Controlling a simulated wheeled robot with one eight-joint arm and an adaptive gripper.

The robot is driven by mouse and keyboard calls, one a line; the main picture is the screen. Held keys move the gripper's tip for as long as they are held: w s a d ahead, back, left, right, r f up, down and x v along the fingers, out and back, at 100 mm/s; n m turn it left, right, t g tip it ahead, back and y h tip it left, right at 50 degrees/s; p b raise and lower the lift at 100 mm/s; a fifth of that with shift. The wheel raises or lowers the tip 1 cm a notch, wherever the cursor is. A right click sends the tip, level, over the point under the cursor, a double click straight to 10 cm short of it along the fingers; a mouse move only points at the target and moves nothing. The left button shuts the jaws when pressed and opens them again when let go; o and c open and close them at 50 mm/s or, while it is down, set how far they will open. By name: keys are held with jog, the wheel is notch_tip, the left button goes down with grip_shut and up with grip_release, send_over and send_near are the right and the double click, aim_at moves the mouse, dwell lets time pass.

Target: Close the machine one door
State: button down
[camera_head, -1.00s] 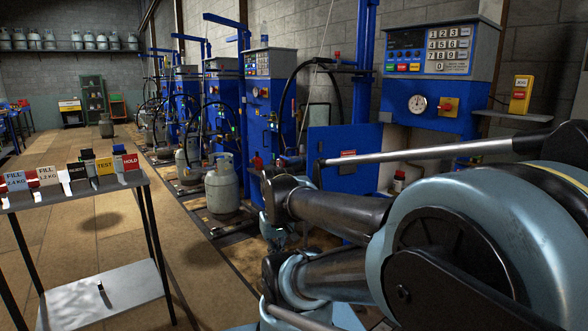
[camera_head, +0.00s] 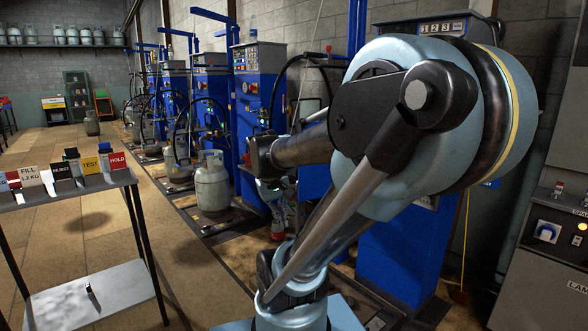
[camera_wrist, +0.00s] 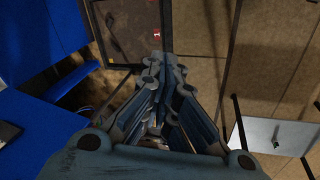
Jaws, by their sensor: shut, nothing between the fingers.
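Machine one (camera_head: 405,250) is the nearest blue cabinet, at the right of the head view. My arm covers much of its front. A blue panel (camera_head: 316,181) shows between my arm links and looks like its door, standing out to the left of the cabinet. Its edges and exact angle are hidden. In the wrist view my gripper (camera_wrist: 166,68) is shut and empty, its fingers pointing toward the floor side. Blue panels (camera_wrist: 45,35) lie to its left, apart from the fingers. I cannot tell which of them is the door.
A grey gas cylinder (camera_head: 211,184) stands on the floor left of my arm. A metal table (camera_head: 75,190) with labelled blocks is at the left. A grey control box (camera_head: 545,250) is at the right. More blue machines line the wall behind. The floor between table and machines is clear.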

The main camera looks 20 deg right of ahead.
jog(key=w+d+r+g+h, duration=0.1)
jog(key=w+d+r+h, duration=0.25)
jog(key=w, duration=0.65)
jog(key=w+d+r+h, duration=0.2)
jog(key=w+d+r, duration=0.15)
jog(key=w, duration=0.65)
jog(key=w+d+r+g+h, duration=0.1)
jog(key=w+d+r+h, duration=0.25)
jog(key=w, duration=0.55)
jog(key=w+f+m+g+h, duration=0.1)
jog(key=w+f+h, duration=0.3)
jog(key=w, duration=0.7)
jog(key=w+f+m+g+h, duration=0.1)
jog(key=w+f+h, duration=0.1)
jog(key=w+f, duration=0.65)
jog(key=s+d+r, duration=0.2)
jog(key=s+d, duration=0.1)
jog(key=d, duration=0.7)
jog(key=shift+d+r, duration=0.15)
jog(key=shift+d, duration=0.05)
jog(key=shift+a, duration=0.1)
